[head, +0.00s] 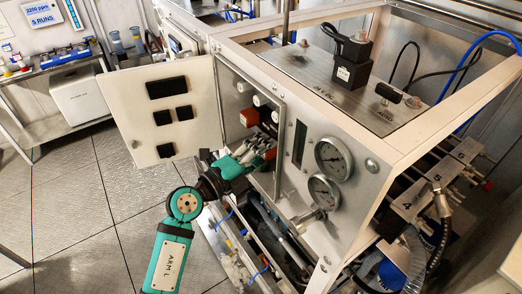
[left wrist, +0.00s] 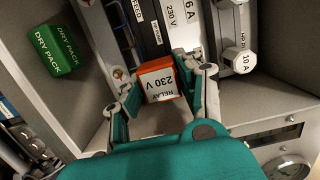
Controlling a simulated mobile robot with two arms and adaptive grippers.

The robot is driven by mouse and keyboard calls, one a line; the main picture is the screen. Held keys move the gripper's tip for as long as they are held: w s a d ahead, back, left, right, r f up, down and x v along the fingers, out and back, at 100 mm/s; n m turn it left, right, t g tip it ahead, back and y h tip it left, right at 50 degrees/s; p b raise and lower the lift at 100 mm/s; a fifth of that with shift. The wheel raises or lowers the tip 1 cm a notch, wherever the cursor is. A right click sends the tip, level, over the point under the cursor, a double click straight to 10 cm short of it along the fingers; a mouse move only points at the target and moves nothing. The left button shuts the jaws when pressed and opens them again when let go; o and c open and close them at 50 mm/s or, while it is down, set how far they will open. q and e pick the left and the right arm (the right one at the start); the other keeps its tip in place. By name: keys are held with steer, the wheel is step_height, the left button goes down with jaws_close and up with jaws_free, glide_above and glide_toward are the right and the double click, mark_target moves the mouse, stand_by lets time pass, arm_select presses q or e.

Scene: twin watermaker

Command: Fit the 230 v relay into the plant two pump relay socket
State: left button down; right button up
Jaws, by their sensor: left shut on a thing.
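The 230 V relay (left wrist: 160,83) is an orange block with a white label, between the fingers of my left gripper (left wrist: 155,76) in the left wrist view. The gripper is shut on it, with a finger on each side. In the head view my left gripper (head: 254,150) reaches into the lower part of the open control cabinet (head: 233,78). The relay's far end faces the row of dark and labelled modules. No socket labelled plant two pump shows clearly, and I cannot tell whether the relay touches one. My right gripper is not in view.
A green dry pack (left wrist: 55,50) lies at the left in the cabinet. A 10 A fuse holder (left wrist: 238,60) stands right of the relay. The open cabinet door (head: 160,110) extends left above my arm. Two gauges (head: 333,158) are on the panel at right.

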arm_select(q)
steer(key=shift+p+x, duration=0.45)
steer(key=shift+x, duration=0.65)
steer(key=shift+d, duration=0.35)
steer(key=c, duration=0.8)
jaws_free()
steer(key=v, duration=1.2)
steer(key=shift+r, duration=0.1)
